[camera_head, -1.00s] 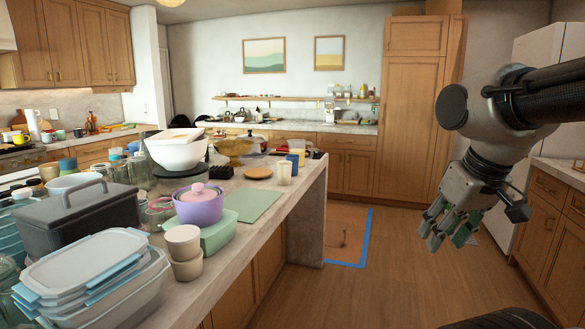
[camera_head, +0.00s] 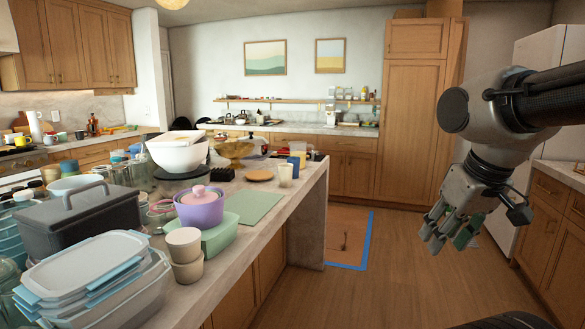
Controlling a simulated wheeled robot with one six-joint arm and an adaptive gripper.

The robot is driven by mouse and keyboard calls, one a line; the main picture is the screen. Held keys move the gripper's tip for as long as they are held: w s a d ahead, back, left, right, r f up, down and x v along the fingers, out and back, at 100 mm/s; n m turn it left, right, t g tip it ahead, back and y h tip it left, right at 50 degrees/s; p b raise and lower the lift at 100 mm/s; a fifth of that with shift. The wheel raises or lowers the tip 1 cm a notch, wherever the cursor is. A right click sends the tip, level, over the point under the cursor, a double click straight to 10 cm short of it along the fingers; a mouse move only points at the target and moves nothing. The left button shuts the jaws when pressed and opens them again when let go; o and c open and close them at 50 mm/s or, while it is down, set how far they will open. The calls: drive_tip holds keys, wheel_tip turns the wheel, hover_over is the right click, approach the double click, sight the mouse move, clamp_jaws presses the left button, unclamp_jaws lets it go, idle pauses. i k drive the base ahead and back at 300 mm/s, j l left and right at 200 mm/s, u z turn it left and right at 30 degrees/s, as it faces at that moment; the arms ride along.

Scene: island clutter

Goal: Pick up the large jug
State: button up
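I cannot pick out the large jug with certainty. A tall white jug-like vessel (camera_head: 35,126) stands on the far left counter beside the stove, small in the picture. A clear or pale cup-like vessel (camera_head: 286,174) stands near the far right end of the island, also small. My gripper (camera_head: 448,238) hangs at the right, fingers pointing down, over the open floor and well apart from the island. Its fingers look spread, with nothing between them.
The island (camera_head: 262,226) is crowded with a grey lidded box (camera_head: 80,222), stacked lidded containers (camera_head: 90,265), a purple pot (camera_head: 200,208), cream cups (camera_head: 186,256), white bowls (camera_head: 178,156) and glasses.

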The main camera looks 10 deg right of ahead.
sight(297, 148)
drive_tip(key=i+l, duration=0.55)
drive_tip(key=i, duration=0.2)
drive_tip(key=i+l+u, duration=0.15)
drive_tip(key=i+l, duration=0.4)
drive_tip(key=i, duration=0.25)
drive_tip(key=i+l, duration=0.65)
drive_tip(key=i+u, duration=0.05)
drive_tip(key=i, duration=0.05)
